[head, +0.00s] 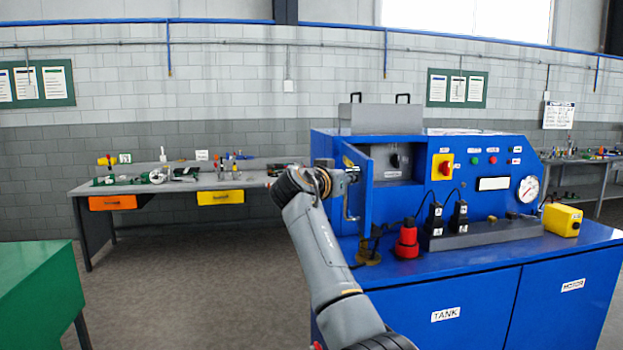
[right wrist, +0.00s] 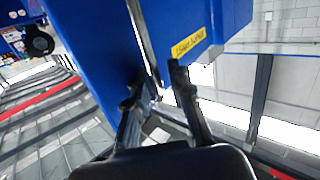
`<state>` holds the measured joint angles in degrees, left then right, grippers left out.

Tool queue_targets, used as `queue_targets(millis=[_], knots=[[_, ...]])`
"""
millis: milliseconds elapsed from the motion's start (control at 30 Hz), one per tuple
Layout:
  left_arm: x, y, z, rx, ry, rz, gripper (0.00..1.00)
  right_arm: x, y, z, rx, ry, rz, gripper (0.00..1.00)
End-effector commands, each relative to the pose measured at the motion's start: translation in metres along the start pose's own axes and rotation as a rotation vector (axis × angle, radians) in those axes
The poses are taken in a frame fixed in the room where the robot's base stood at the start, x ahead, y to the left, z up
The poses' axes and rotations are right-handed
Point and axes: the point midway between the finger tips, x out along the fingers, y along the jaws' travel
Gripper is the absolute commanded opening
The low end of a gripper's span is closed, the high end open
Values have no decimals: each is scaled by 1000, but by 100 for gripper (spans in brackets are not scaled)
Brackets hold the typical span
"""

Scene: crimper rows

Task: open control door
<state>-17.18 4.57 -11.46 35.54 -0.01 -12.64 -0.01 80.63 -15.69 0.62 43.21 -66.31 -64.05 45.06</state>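The blue control door (head: 356,200) stands swung out from the blue machine, with its compartment (head: 395,160) showing a dark knob behind it. A metal bar handle (head: 346,200) is on the door's left side. My right gripper (head: 352,176) is at the door's upper left edge, partly hidden by its own wrist. In the right wrist view, its two fingers (right wrist: 156,88) are spread, with the blue door (right wrist: 95,45) ahead of them. A yellow label (right wrist: 189,42) is on a blue face beside it. I cannot tell whether the fingers touch the door. My left gripper is out of view.
The machine top holds a red plug (head: 407,240), black connectors (head: 460,218) and a yellow box (head: 562,220). A workbench (head: 235,182) stands behind on the left, and a green table (head: 35,285) at front left. The floor between them is clear.

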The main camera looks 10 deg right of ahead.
Motion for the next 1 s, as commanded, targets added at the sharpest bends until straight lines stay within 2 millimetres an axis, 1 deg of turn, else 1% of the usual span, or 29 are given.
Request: queue_targets(millis=[33,567,1000], knots=[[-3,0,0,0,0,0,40,-5,-2,-13,5,23,-3,19],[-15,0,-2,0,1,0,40,-33,-26,-8,8,16,-3,19],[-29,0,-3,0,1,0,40,-57,-48,-4,6,10,-6,19]])
